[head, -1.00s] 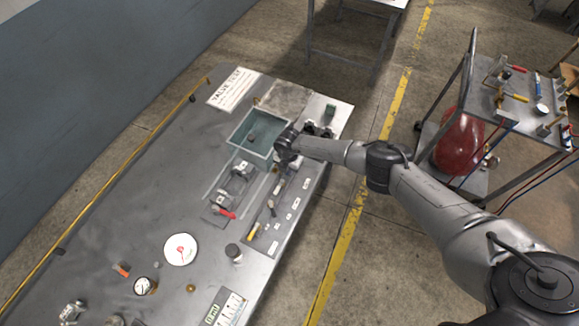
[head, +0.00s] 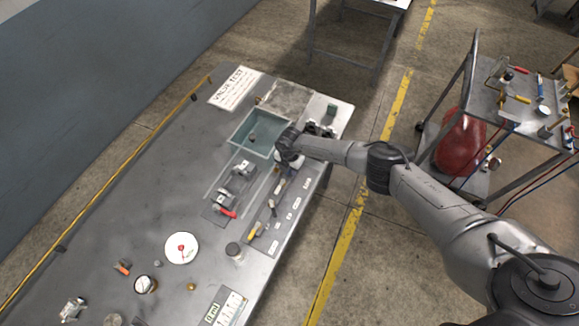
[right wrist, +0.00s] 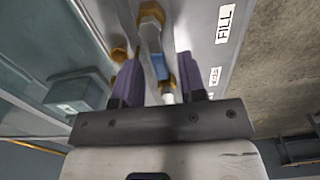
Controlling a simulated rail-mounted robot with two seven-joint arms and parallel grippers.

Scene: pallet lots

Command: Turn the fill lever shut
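The fill lever (right wrist: 160,68) shows in the right wrist view as a narrow blue-gripped part below a brass fitting (right wrist: 151,14). A "FILL" label (right wrist: 225,24) is on the grey panel to its right. My right gripper (right wrist: 159,72) has its two purple-padded fingers on either side of the lever, with gaps visible; whether a finger touches it is unclear. In the head view my right gripper (head: 289,158) is low over the bench's right edge beside the green tank, and it hides the lever. My left gripper is out of view.
The open green tank (head: 236,138) stands just left of my right gripper. A valve with a red handle (head: 226,212) and a yellow-handled lever (head: 254,229) are nearer on the bench. A tool cart (head: 520,112) stands to the right across the floor.

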